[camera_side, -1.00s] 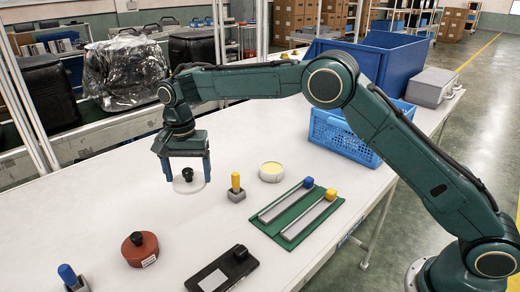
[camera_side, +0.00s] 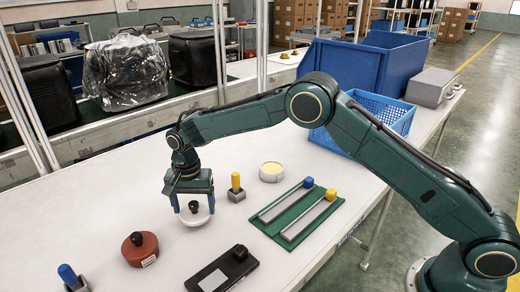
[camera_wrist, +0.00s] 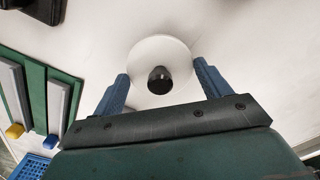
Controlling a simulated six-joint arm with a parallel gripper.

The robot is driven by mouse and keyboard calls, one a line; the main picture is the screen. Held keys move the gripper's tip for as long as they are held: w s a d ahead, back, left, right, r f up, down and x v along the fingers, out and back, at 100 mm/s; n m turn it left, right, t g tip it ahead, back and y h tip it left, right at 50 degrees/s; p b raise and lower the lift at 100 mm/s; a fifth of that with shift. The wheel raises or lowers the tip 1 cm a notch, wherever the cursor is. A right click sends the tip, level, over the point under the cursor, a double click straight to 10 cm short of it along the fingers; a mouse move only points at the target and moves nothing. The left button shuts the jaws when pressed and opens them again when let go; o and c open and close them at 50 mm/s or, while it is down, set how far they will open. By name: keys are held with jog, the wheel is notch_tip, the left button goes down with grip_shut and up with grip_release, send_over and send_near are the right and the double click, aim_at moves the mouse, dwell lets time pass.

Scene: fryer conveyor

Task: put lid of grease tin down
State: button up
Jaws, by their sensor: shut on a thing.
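The white round lid (camera_side: 194,217) with a black knob is between the two blue fingers of my gripper (camera_side: 194,210). The fingers are shut on its rim from both sides. In the wrist view the lid (camera_wrist: 150,50) lies flat between the fingertips (camera_wrist: 160,70), knob facing the camera. It is at or just above the white table; I cannot tell whether it touches. The open grease tin (camera_side: 271,172), round with pale yellow contents, stands on the table to the right, apart from the lid.
A yellow-topped peg in a grey block (camera_side: 236,190) stands just right of my gripper. A red round pot (camera_side: 140,249) is at lower left, a black plate with a knob (camera_side: 222,270) below. A green board with grey bars (camera_side: 297,213) lies right.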

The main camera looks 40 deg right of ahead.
aim_at(195, 212)
jog(key=shift+f, duration=1.5)
jog(key=shift+f, duration=0.1)
jog(key=o, duration=1)
jog(key=shift+c, duration=0.2)
notch_tip(195, 212, up, 12)
jog(key=shift+f, duration=0.1)
jog(key=shift+r, duration=0.2)
